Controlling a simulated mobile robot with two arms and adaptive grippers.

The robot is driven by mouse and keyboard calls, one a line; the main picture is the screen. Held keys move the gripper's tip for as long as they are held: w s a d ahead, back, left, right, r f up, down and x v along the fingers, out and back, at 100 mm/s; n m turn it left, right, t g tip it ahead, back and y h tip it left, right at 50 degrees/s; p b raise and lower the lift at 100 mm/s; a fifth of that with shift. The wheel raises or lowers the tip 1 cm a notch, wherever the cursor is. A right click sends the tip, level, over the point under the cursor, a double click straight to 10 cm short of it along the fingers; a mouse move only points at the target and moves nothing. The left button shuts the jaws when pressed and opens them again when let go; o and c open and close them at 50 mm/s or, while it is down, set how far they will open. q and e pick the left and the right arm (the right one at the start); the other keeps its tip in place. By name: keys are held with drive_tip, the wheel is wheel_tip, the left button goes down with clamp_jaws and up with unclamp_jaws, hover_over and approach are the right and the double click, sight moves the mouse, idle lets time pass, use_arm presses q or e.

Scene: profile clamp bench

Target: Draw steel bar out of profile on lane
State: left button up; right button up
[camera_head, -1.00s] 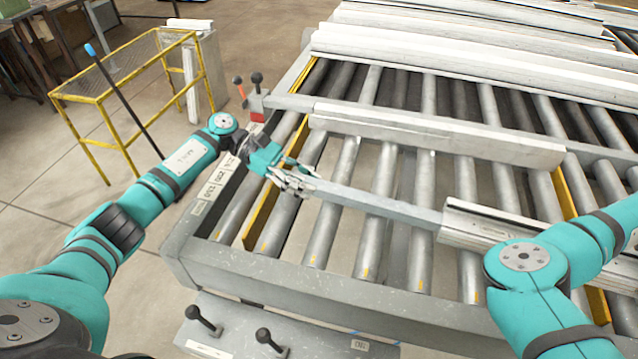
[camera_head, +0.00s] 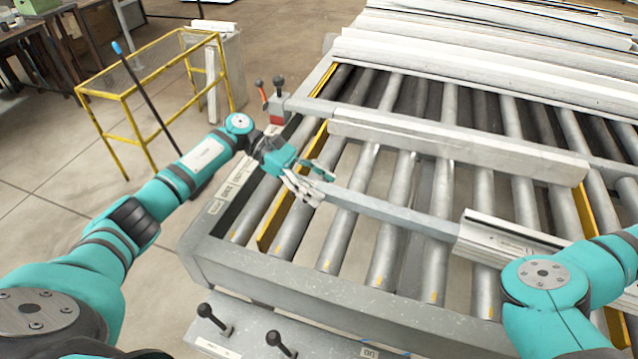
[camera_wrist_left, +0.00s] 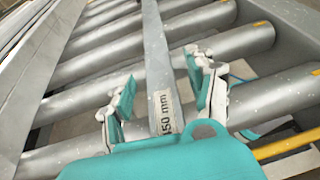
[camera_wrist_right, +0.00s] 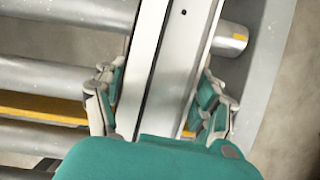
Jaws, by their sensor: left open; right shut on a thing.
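The long grey steel bar (camera_head: 390,212) lies across the rollers, with its right end running into the pale profile (camera_head: 500,238). My left gripper (camera_head: 322,188) is open at the bar's left end. In the left wrist view, its fingers (camera_wrist_left: 160,88) stand on both sides of the bar (camera_wrist_left: 157,55), with gaps; a length label in mm shows on it. In the right wrist view, my right gripper (camera_wrist_right: 162,92) is shut on the profile (camera_wrist_right: 183,55), a finger on each side. In the head view my right arm hides that gripper and the profile's right part.
A thick pale beam (camera_head: 455,150) lies on the rollers behind the bar. More long profiles (camera_head: 480,70) are stacked at the back. Yellow strips (camera_head: 290,190) run between rollers. A yellow stand (camera_head: 150,90) is on the floor at left. Black-knobbed levers (camera_head: 210,315) stand at the front.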

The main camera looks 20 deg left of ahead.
sight(388, 207)
use_arm(q)
drive_tip(key=v, duration=1.2)
drive_tip(key=d+y, duration=0.1)
drive_tip(key=d, duration=0.2)
drive_tip(key=d+r+g+y, duration=0.1)
drive_tip(key=d, duration=0.3)
drive_tip(key=d+r+g+y, duration=0.1)
drive_tip(key=d+y, duration=0.1)
drive_tip(key=d, duration=0.2)
drive_tip(key=shift+w+d+r+m, duration=0.15)
drive_tip(key=shift+w+d+m, duration=0.05)
drive_tip(key=shift+w+m, duration=0.1)
drive_tip(key=d+r+t+y, duration=0.2)
drive_tip(key=d+r+y, duration=0.2)
drive_tip(key=d, duration=0.6)
drive_tip(key=shift+s+d+y, duration=0.35)
drive_tip(key=shift+s+y, duration=0.1)
drive_tip(key=shift+y, duration=0.05)
drive_tip(key=shift+f, duration=0.1)
drive_tip(key=x, duration=1.2)
drive_tip(key=shift+w+d, duration=0.1)
